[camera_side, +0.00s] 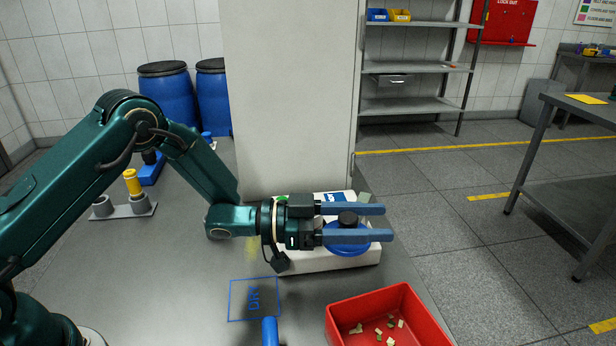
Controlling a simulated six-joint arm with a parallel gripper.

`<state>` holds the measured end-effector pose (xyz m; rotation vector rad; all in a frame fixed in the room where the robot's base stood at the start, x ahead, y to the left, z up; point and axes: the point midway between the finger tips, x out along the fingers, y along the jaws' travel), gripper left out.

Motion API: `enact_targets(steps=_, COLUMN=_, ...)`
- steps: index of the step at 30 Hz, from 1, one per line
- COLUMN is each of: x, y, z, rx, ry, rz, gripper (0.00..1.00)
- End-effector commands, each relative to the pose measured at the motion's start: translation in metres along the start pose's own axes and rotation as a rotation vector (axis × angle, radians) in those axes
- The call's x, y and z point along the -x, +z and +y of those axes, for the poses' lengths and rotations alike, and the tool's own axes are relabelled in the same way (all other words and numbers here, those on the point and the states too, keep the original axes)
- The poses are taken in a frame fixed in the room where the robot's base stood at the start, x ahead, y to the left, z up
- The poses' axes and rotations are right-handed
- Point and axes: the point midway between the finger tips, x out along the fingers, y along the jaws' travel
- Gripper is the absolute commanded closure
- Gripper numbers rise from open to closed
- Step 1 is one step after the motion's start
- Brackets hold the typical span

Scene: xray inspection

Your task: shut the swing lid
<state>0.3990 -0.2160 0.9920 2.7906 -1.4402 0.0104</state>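My gripper (388,222) points right, with its two blue-grey fingers spread apart above a white box-shaped device (320,263). A round blue lid (345,251) shows on the device, partly covered by the nearer finger. A black knob (348,217) stands up from the lid and appears in the gap between the fingers. I cannot tell whether either finger touches the knob. The far part of the device and the lid's hinge are hidden by my gripper, and I cannot tell how far the lid is swung.
A red bin (388,310) with small pale pieces stands at the front right. A blue "DRY" square (254,299) marks the bench, with a blue cylinder (270,331) below it. A tall grey cabinet (290,100) stands close behind the device. A grey holder with a yellow cylinder (133,183) is at left.

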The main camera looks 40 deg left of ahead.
Motion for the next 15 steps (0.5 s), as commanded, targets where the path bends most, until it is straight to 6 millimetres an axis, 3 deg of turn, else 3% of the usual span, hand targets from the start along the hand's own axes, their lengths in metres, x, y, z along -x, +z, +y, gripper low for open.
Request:
enact_targets(steps=10, x=0.002, y=0.002, z=0.000, rx=0.002, ry=-0.001, rz=-0.005, gripper=0.34)
enact_targets(steps=15, x=0.020, y=0.002, z=-0.001, rx=0.003, ry=-0.005, rz=-0.007, gripper=0.34)
